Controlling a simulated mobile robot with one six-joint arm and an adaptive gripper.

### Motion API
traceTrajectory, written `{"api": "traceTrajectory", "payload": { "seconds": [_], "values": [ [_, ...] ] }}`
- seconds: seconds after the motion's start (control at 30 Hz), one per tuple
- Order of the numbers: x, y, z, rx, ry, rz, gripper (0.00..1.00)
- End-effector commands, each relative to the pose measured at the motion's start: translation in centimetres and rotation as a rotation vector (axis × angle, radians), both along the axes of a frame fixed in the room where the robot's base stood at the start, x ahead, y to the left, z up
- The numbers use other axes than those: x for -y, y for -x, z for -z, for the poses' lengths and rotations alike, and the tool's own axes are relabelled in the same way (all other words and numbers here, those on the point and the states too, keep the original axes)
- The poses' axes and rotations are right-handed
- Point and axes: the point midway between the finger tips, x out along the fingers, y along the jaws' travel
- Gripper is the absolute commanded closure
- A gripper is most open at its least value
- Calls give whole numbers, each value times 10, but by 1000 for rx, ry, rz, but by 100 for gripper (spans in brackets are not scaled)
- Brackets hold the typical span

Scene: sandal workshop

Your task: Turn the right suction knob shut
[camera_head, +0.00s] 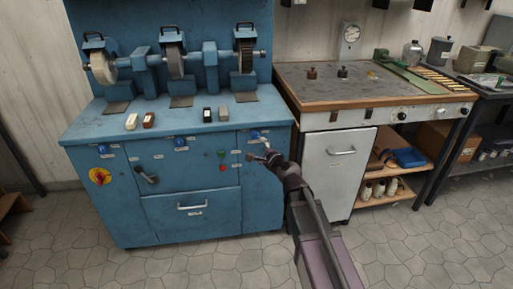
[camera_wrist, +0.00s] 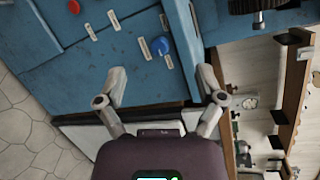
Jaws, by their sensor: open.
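The blue machine cabinet (camera_head: 215,205) has several blue knobs along the top of its front. The right suction knob (camera_head: 254,135) is at the right end, just under the worktop edge. It shows in the wrist view as a round blue knob (camera_wrist: 160,46) beside small white labels. My gripper (camera_head: 257,151) is in front of the cabinet's right side, just below that knob in the head view. In the wrist view my gripper (camera_wrist: 161,84) has its fingers spread wide and empty, with the knob beyond the tips, roughly midway between them. The knob's exact angle is too small to read.
The other blue knobs are the middle one (camera_head: 180,143) and the left one (camera_head: 103,149). A workbench with a white cabinet door (camera_head: 338,170) stands close on the right. The tiled floor (camera_head: 225,265) in front is clear.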

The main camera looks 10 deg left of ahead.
Motion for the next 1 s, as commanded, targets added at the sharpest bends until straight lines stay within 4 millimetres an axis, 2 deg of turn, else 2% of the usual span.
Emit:
{"api": "traceTrajectory", "payload": {
  "seconds": [0.03, 0.3, 0.43, 0.63, 1.0],
  "values": [
    [-4, -8, 14, -8, -73, 36, 12],
    [-9, -36, 40, -79, -476, 245, 12],
    [-9, -43, 52, -110, -612, 319, 12],
    [-8, -48, 61, -141, -717, 380, 12],
    [-8, -48, 60, -147, -735, 388, 12]
  ]
}}
